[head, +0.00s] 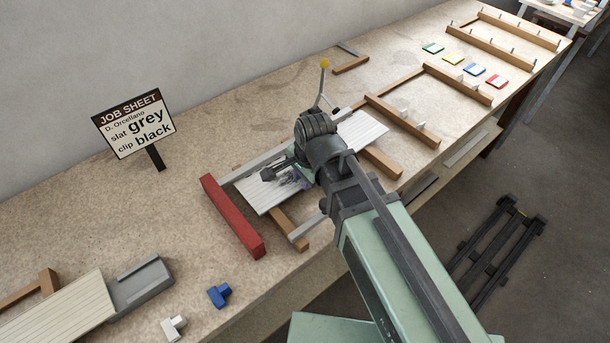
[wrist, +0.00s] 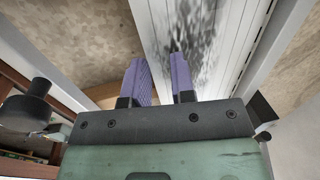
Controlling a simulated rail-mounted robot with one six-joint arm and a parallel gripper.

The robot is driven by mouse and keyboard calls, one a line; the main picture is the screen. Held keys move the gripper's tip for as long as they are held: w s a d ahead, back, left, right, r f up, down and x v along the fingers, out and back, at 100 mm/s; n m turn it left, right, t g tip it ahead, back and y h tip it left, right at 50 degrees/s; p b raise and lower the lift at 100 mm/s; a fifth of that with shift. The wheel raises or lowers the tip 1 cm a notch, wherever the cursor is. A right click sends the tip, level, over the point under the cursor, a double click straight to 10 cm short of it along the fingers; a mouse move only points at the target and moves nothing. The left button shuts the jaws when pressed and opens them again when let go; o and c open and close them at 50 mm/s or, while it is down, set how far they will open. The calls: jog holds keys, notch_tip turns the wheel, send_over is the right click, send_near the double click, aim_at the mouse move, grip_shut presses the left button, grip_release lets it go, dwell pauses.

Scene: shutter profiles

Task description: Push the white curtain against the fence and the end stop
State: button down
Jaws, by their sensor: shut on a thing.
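The white curtain (head: 362,132) is a long slatted panel lying across wooden bars. Its left part (head: 262,194) shows beside a grey rail, the fence (head: 255,164), and short of the red end stop (head: 230,217), with a gap to the stop. Whether it touches the fence is unclear. My gripper (head: 290,179) is over the panel's left half, and the arm hides the middle. In the wrist view, my purple fingers (wrist: 160,80) stand either side of the edge of the curtain (wrist: 205,45), shut on it with the panel between them.
A second grey rail (head: 309,230) lies at the near side. The job sheet (head: 133,125) stands at the back left. A blue clip (head: 218,296), a white clip (head: 173,327) and another slatted panel (head: 65,312) are at the front left. Wooden frames (head: 457,84) fill the right.

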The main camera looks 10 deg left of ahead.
jog(key=shift+w+a, duration=0.15)
jog(key=shift+w+a+r, duration=0.1)
jog(key=shift+w+a, duration=0.15)
jog(key=c, duration=1.3)
grip_release()
jog(key=shift+w+a, duration=0.45)
jog(key=shift+a, duration=0.05)
jog(key=shift+c, duration=0.2)
jog(key=shift+o, duration=1.2)
jog(key=shift+a, duration=0.15)
jog(key=o, duration=1.1)
jog(key=shift+c, duration=0.2)
jog(key=shift+w+a+f, duration=0.1)
jog(key=shift+w+f, duration=0.05)
jog(key=shift+f, duration=0.1)
jog(key=shift+r, duration=0.15)
notch_tip(320, 180, up, 10)
jog(key=s+d+p, duration=0.1)
jog(key=p, duration=0.9)
jog(key=shift+s+d+r+p, duration=0.2)
jog(key=shift+d+p, duration=0.1)
